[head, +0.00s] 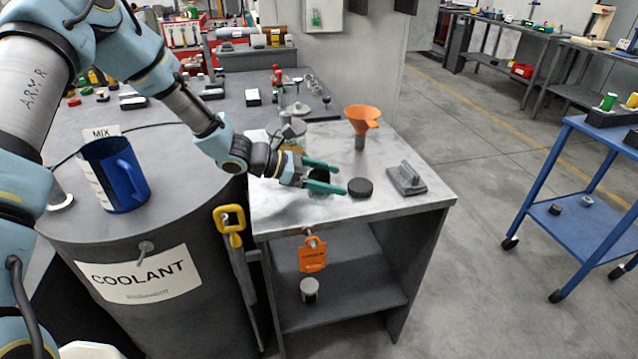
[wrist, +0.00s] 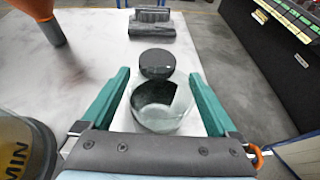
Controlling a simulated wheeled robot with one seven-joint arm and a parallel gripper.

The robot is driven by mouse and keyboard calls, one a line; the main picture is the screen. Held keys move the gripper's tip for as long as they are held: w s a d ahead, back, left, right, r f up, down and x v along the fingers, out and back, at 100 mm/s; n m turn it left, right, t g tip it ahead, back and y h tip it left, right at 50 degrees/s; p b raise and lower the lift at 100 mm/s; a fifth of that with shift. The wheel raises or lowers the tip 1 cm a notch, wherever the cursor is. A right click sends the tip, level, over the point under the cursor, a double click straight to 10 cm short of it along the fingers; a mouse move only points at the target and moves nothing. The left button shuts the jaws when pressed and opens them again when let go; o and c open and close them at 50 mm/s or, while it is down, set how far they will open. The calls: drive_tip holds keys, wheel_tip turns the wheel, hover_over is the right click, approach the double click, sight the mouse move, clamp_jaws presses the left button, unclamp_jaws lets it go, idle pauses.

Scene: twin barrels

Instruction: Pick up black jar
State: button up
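A clear glass jar with a black inside (wrist: 165,112) stands on the metal bench between my fingers in the wrist view. In the head view its dark part (head: 319,176) shows between the green fingers, which partly hide it. My gripper (wrist: 159,74) is open, with a finger on each side of the jar and visible gaps to it. My gripper also shows in the head view (head: 341,179), low over the bench. A low, round black thing (wrist: 157,64) lies just beyond the jar; it also shows in the head view (head: 360,188). I cannot tell if it is a lid.
An orange funnel (head: 361,118) stands behind my gripper. A grey block with a ridge (head: 407,179) lies near the right edge of the bench (head: 400,208). A yellowish container (wrist: 22,148) is close on the left in the wrist view. A blue jug (head: 125,180) stands on the coolant barrel.

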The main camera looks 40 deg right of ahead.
drive_tip(key=c, duration=1.3)
drive_tip(key=shift+c, duration=0.2)
drive_tip(key=shift+r, duration=0.15)
